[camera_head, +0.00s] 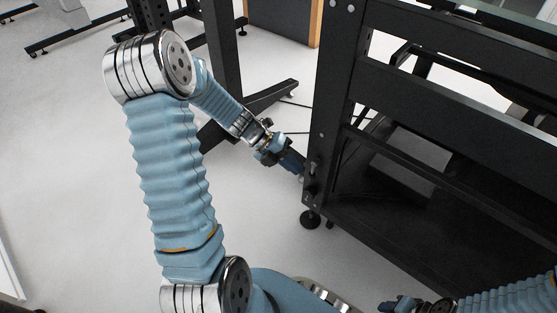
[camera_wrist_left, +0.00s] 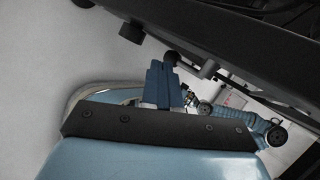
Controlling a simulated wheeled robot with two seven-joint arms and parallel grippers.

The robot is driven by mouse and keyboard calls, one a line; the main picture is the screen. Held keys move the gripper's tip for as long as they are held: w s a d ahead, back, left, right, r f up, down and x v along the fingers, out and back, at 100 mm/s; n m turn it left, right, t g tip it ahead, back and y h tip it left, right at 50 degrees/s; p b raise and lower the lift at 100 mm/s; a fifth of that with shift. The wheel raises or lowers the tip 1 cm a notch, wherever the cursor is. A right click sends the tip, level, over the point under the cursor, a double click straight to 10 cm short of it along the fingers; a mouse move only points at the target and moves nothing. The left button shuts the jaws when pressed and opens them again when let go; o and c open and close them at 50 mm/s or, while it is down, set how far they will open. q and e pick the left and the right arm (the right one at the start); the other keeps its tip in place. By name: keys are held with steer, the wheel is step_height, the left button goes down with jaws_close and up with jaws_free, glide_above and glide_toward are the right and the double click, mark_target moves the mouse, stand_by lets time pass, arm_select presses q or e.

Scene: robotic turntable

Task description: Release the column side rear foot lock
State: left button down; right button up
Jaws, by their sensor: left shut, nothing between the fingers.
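The black turntable frame (camera_head: 334,90) stands at the right in the head view. Its near corner post ends above a round black foot (camera_head: 311,220). Small lock parts (camera_head: 312,168) sit low on this post; their exact position is too small to tell. My left gripper (camera_head: 300,172) reaches the post at that height, its tips at or very near it. In the left wrist view the blue fingers (camera_wrist_left: 164,80) are together and empty, beside a dark round knob (camera_wrist_left: 172,58); contact is unclear. A grey cylinder (camera_wrist_left: 208,68) is right of it. My right gripper (camera_head: 398,305) is at the lower right edge, partly cut off.
A black stand with a splayed leg (camera_head: 262,97) is behind my left forearm. A black beam (camera_wrist_left: 200,35) crosses above the fingers in the wrist view. The pale floor (camera_head: 80,150) is clear at left.

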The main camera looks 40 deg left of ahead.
arm_select(q)
steer(key=shift+w+d+f, duration=0.15)
steer(key=shift+w+d, duration=0.05)
steer(key=shift+d, duration=0.2)
steer(key=shift+w+d+f, duration=0.1)
steer(key=shift+w+d, duration=0.05)
steer(key=shift+d, duration=0.25)
steer(key=shift+d+h, duration=0.1)
steer(key=shift+h, duration=0.2)
steer(key=shift+f+p, duration=0.1)
steer(key=shift+p, duration=0.25)
steer(key=h+p, duration=0.2)
steer(key=shift+s+d+f+n+p, duration=0.1)
steer(key=shift+d+f+n+p, duration=0.05)
steer(key=shift+d+n+p, duration=0.2)
steer(key=shift+s+d+f+n+t+h+p, duration=0.2)
steer(key=shift+d+n+h+p, duration=0.35)
steer(key=shift+h, duration=0.8)
steer(key=shift+w+d+f+n+t+h+p, duration=0.15)
steer(key=shift+d+n+t+h+p, duration=0.2)
steer(key=shift+d+h, duration=0.75)
steer(key=shift+s+d+f+n+t+h+p, duration=0.1)
steer(key=shift+d+n+t+h+p, duration=0.25)
steer(key=shift+h, duration=1.3)
steer(key=shift+d, duration=0.2)
